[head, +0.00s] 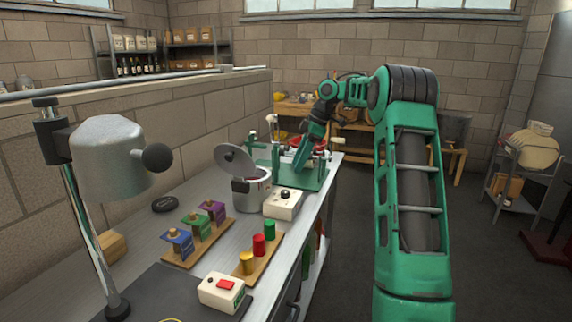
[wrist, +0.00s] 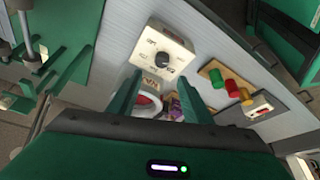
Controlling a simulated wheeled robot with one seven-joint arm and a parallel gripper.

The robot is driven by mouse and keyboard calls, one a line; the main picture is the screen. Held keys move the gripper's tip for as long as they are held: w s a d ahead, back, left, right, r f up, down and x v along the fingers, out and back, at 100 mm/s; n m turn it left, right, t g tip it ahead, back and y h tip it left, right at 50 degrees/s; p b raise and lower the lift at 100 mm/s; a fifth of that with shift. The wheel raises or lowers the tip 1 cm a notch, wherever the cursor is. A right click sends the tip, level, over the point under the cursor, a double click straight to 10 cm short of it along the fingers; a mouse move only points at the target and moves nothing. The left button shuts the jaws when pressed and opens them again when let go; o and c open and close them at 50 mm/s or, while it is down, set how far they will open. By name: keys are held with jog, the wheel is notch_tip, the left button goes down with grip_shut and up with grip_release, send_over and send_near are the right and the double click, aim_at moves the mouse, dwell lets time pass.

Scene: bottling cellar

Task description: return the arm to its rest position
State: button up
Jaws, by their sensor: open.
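My green arm (head: 410,200) reaches over the far part of the bench, bent at the elbow and pointing down. My gripper (wrist: 160,92) is open, its two green fingers apart, with nothing seen held between them. In the head view its end is small and partly hidden among fixtures near the green base plate (head: 318,178). In the wrist view a white box with a black knob (wrist: 163,58) lies beyond the fingertips; the same white knob box (head: 284,204) stands on the bench in the head view.
A metal pot (head: 251,193) with its lid raised stands beside the knob box. Colored cylinders on a wooden strip (head: 246,272), a block rack (head: 182,258), a red-switch box (head: 222,293) and a lamp (head: 110,160) occupy the near bench.

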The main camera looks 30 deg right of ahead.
jog(key=shift+a, duration=0.1)
jog(key=s+a+r+m+h, duration=0.1)
jog(key=s+a+m, duration=0.3)
jog(key=s, duration=0.4)
jog(key=s+a+r+m+h, duration=0.1)
jog(key=s+a+m, duration=0.4)
jog(key=s, duration=0.3)
jog(key=s+a+f+m, duration=0.1)
jog(key=s+f+m, duration=0.2)
jog(key=s, duration=0.6)
jog(key=s+a+f+m+g+h, duration=0.1)
jog(key=s+f+m, duration=0.2)
jog(key=s, duration=0.7)
jog(key=s+a+f+m+g, duration=0.1)
jog(key=s+f+m, duration=0.2)
jog(key=s, duration=0.7)
jog(key=shift+s+f+m+h, duration=0.2)
jog(key=shift+f+m+h, duration=0.1)
jog(key=shift+f+h, duration=0.15)
